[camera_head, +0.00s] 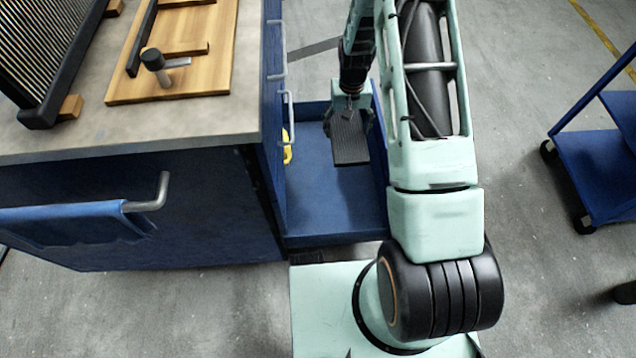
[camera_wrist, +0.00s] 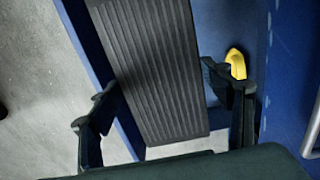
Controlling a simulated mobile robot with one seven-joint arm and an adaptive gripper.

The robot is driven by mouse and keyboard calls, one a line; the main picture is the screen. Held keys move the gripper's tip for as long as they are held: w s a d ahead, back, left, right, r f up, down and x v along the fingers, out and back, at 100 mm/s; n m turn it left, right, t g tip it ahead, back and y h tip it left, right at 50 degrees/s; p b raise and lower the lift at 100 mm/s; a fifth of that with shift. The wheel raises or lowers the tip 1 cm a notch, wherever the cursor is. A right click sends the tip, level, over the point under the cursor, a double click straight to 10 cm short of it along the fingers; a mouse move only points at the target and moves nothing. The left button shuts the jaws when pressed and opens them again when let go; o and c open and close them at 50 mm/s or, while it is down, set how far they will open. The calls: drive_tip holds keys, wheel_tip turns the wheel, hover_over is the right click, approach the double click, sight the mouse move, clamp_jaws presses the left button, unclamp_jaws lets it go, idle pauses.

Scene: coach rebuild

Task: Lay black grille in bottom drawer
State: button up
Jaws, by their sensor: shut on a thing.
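The black grille (camera_head: 350,142) is a flat, ribbed rectangle. My gripper (camera_head: 347,116) is shut on it and holds it over the open bottom drawer (camera_head: 325,205) of the blue cabinet. I cannot tell how high the grille is above the drawer floor. A yellow object (camera_head: 287,147) lies at the drawer's left side, and it also shows in the wrist view (camera_wrist: 236,63).
The cabinet top (camera_head: 215,118) carries a wooden board (camera_head: 190,60) with a black knob and a large ribbed radiator (camera_head: 40,50). A blue cloth (camera_head: 75,222) hangs on the cabinet's front rail. A blue cart (camera_head: 600,150) stands at right. Grey floor between is clear.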

drive_tip(key=b, duration=0.8)
hover_over(339, 182)
wheel_tip(339, 182, down, 20)
wheel_tip(339, 182, down, 10)
drive_tip(key=b, duration=0.4)
drive_tip(key=shift+w+d+r, duration=0.1)
drive_tip(key=shift+w, duration=0.05)
drive_tip(key=o, duration=1.4)
wheel_tip(339, 182, up, 12)
drive_tip(key=p, duration=0.4)
drive_tip(key=shift+d+r, duration=0.1)
